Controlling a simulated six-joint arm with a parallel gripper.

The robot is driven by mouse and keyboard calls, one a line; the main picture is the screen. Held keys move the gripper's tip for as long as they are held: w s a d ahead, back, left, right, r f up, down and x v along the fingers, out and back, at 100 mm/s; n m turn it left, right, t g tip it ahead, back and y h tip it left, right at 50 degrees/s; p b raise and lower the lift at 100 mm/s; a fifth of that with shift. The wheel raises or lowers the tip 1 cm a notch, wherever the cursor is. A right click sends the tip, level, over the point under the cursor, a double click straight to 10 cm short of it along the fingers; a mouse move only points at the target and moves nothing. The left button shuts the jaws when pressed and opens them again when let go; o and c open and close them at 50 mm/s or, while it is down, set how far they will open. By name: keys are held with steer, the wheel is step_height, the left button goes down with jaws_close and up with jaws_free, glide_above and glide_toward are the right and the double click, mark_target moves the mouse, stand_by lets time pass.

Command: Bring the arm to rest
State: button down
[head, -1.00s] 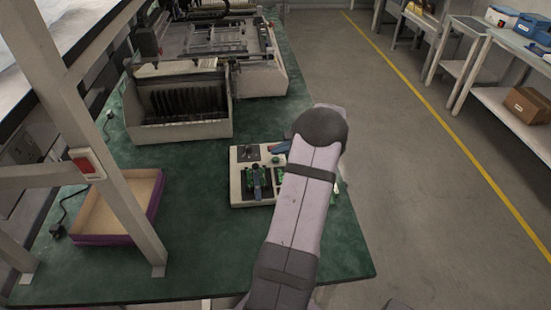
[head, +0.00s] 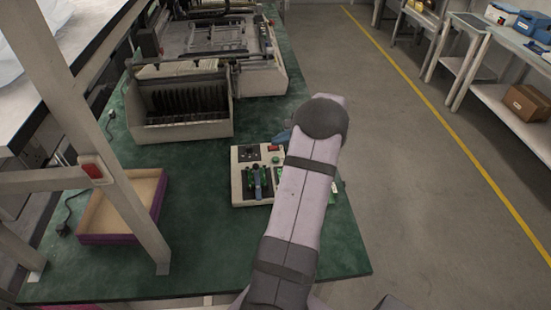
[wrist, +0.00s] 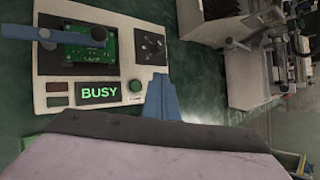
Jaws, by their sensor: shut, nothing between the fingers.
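My arm reaches up across the middle of the head view and hides part of the test fixture. In the wrist view my gripper (wrist: 162,98) shows as blue fingers, shut with nothing between them, beside the lower right corner of the fixture. The fixture (head: 237,190) is a pale box on the green bench. The wrist view shows its lit display reading BUSY (wrist: 99,92), a green button (wrist: 135,86) and a green circuit board (wrist: 100,46) under a blue clamp lever (wrist: 30,31).
The green bench top (head: 200,240) is clear in front of the fixture. A purple-sided tray (head: 158,205) stands at the left behind a white frame post (head: 130,220). A slotted rack (head: 180,132) and a large machine (head: 255,70) stand behind. Open floor lies to the right.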

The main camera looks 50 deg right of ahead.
steer(key=w+a+r+n+g+y, duration=0.25)
steer(key=a+n, duration=0.35)
steer(key=a, duration=0.9)
steer(key=w+a+r+n+g+y, duration=0.1)
steer(key=a+n+g, duration=0.35)
steer(key=a, duration=1.05)
steer(key=s+a+n+g+h+p, duration=0.1)
steer(key=s+a+n+g+h, duration=0.1)
steer(key=s+a+n, duration=1.4)
steer(key=shift+s+a+n+h, duration=0.4)
steer(key=shift+a+n+h, duration=0.1)
steer(key=shift+n+h, duration=0.05)
steer(key=shift+r, duration=0.1)
